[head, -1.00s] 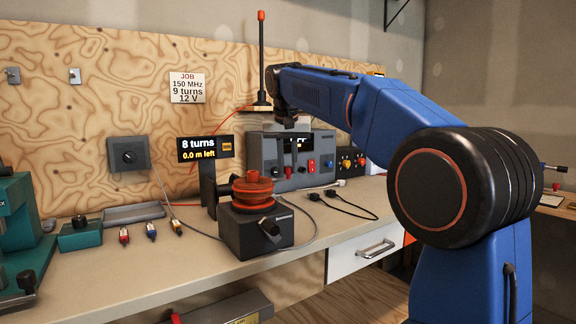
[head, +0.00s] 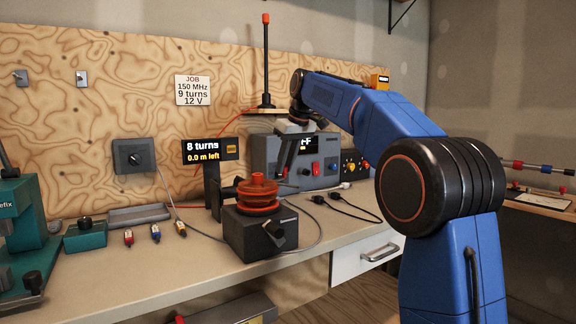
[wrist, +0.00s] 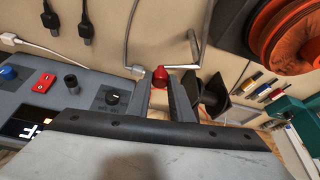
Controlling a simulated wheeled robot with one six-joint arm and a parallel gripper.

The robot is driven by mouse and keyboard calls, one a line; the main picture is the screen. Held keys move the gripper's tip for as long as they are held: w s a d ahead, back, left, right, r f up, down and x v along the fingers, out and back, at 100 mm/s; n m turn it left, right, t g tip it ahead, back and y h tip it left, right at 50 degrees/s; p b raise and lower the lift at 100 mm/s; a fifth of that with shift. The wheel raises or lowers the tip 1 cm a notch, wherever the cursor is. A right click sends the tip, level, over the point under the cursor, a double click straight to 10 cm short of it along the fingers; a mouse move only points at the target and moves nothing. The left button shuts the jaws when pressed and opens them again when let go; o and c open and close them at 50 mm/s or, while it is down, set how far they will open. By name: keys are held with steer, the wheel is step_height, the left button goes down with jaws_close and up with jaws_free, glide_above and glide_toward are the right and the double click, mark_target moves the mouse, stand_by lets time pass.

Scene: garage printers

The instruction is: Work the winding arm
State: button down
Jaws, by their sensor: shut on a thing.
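The winder is a dark box (head: 260,235) on the bench with an orange-red spool (head: 257,193) on top and a black knob in front. The spool is at the wrist view's upper right. The display (head: 209,151) reads 8 turns, 0.0 m left.
A grey meter (head: 262,158) stands behind my gripper. Black leads (head: 345,207) lie right of the winder. Small coloured plugs (head: 155,233), a grey tray (head: 137,215) and a teal device (head: 22,230) stand to the left. A job card (head: 193,90) reads 9 turns.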

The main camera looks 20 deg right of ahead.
steer(key=shift+w+a+n, duration=0.1)
steer(key=shift+w+n, duration=0.15)
steer(key=shift+n, duration=0.25)
steer(key=c, duration=1.6)
jaws_free()
steer(key=shift+w+v, duration=0.1)
steer(key=shift+v, duration=4.2)
steer(key=shift+w+v, duration=0.15)
steer(key=shift+v, duration=4.2)
steer(key=shift+s, duration=0.1)
